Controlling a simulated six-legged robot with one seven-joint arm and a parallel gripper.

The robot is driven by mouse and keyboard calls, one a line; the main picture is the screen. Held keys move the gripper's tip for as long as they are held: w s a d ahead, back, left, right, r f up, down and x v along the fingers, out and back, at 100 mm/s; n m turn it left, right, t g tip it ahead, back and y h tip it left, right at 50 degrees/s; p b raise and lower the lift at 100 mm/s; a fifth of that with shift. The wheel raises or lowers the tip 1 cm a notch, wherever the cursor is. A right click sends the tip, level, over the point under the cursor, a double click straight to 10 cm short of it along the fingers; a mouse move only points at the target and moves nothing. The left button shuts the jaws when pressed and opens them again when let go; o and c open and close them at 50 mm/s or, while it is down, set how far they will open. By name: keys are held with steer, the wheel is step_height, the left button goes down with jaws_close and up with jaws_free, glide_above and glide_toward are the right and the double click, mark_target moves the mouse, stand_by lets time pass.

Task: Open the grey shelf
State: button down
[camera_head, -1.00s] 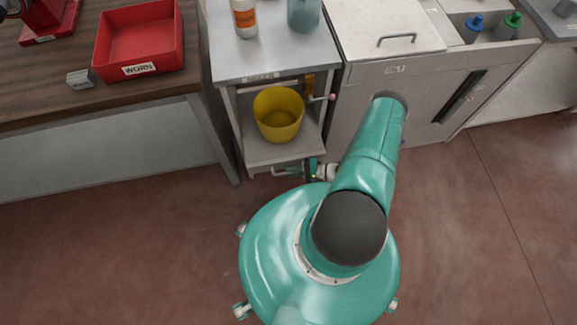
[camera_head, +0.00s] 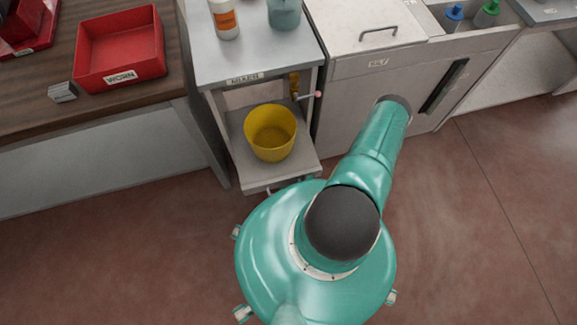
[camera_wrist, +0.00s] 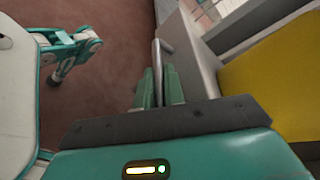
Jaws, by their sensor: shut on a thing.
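The grey shelf (camera_head: 296,170) is the low pull-out board under the small metal table, and it juts out past the table's front. It also shows in the wrist view (camera_wrist: 196,58). A yellow bucket (camera_head: 270,132) stands upright on it; its side fills the right of the wrist view (camera_wrist: 285,85). The shelf's bar handle (camera_wrist: 157,58) runs along its front. My gripper (camera_wrist: 159,84) is shut on this handle, with one green finger on each side. In the head view my own body and arm hide the gripper and much of the handle.
The small metal table (camera_head: 252,50) carries a bottle with an orange label (camera_head: 225,20) and a bluish jar (camera_head: 285,14). A grey cabinet (camera_head: 350,95) stands close on the right. A wooden bench with a red tray (camera_head: 120,48) is on the left. Reddish floor is clear right of me.

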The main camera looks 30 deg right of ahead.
steer(key=c, duration=1.5)
jaws_free()
steer(key=v, duration=1.4)
